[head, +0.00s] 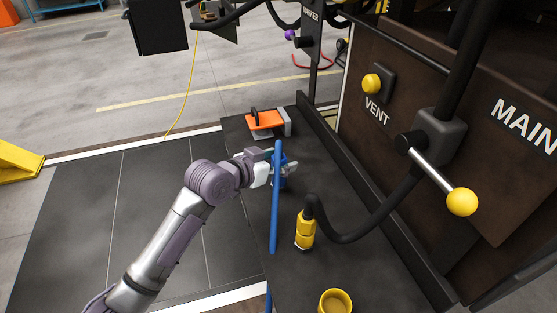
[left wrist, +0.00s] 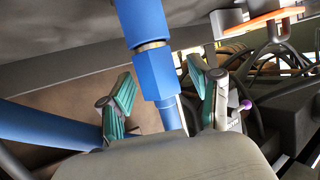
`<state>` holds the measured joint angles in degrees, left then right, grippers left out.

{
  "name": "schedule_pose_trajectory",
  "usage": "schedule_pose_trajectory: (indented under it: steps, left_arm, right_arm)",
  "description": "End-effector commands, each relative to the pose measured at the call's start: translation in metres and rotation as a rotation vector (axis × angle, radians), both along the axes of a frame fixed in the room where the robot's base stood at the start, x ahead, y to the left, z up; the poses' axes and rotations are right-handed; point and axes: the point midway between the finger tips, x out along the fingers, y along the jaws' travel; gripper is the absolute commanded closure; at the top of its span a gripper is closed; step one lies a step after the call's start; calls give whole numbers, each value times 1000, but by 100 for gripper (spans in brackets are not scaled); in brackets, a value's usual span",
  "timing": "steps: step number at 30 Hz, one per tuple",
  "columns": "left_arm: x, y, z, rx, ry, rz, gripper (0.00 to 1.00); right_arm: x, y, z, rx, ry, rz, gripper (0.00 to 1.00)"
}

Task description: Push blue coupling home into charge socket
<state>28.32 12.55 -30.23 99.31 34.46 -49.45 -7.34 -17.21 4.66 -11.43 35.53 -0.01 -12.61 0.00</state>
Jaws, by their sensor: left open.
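My right gripper is not in view.
A yellow coupling (head: 305,231) on a black hose stands upright on the bench (head: 345,265). A yellow ring (head: 335,302) lies nearer. An orange-topped block (head: 264,120) is at the far end. A yellow-knobbed lever (head: 440,182) juts out from the brown panel at right.

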Motion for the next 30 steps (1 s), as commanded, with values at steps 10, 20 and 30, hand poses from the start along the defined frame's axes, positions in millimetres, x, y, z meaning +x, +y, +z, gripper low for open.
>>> schedule_pose_trajectory:
  steps: [10, 20, 30]
  left_arm:
    - [-15, 14, 7, 3, 0, 0, 37]
    - [-63, 57, 34, 4, -1, 1, 37]
    - [-83, 74, 46, 0, 0, 0, 37]
  right_arm:
    - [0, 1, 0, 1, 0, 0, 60]
    - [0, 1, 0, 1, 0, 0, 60]
    - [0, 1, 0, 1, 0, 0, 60]
